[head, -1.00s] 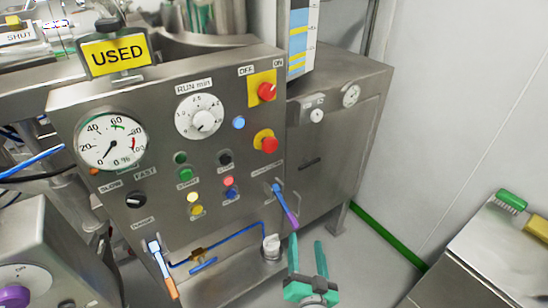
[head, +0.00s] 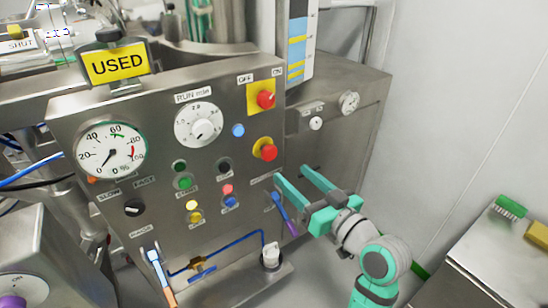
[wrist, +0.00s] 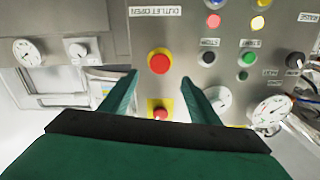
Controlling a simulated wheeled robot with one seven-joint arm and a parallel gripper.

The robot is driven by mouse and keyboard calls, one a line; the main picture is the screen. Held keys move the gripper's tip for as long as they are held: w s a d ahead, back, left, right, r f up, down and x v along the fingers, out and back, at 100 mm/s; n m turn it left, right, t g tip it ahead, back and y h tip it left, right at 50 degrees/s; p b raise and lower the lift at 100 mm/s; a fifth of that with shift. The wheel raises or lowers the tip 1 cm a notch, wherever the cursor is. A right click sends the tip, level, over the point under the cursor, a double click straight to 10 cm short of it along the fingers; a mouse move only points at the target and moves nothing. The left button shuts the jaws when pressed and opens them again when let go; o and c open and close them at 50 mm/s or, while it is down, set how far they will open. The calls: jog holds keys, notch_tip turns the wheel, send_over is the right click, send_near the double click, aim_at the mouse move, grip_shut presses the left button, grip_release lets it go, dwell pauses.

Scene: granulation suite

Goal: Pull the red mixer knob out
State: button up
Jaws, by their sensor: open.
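The steel panel carries two red controls, and no label marks either as the mixer knob. The lower one is a round red knob (head: 268,152) on a yellow ring; it also shows in the wrist view (wrist: 159,61), just beyond and between the fingertips. The upper one is a red switch (head: 265,99) on a yellow plate under OFF and ON; in the wrist view (wrist: 160,113) it shows between the fingers, lower in the picture. My gripper (head: 291,174) is open and empty, its fingers pointing at the panel, apart from both knobs.
A blue and purple lever (head: 284,212) hangs close under my gripper. Several coloured buttons, the RUN min dial (head: 199,125) and a gauge (head: 111,151) are left of the knobs. A steel side cabinet (head: 350,115) stands right. A bench (head: 480,255) holds a green brush (head: 510,207).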

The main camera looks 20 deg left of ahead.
aim_at(270, 155)
jog(key=x, duration=0.9)
jog(key=shift+w+a, duration=0.2)
jog(key=shift+a, duration=0.3)
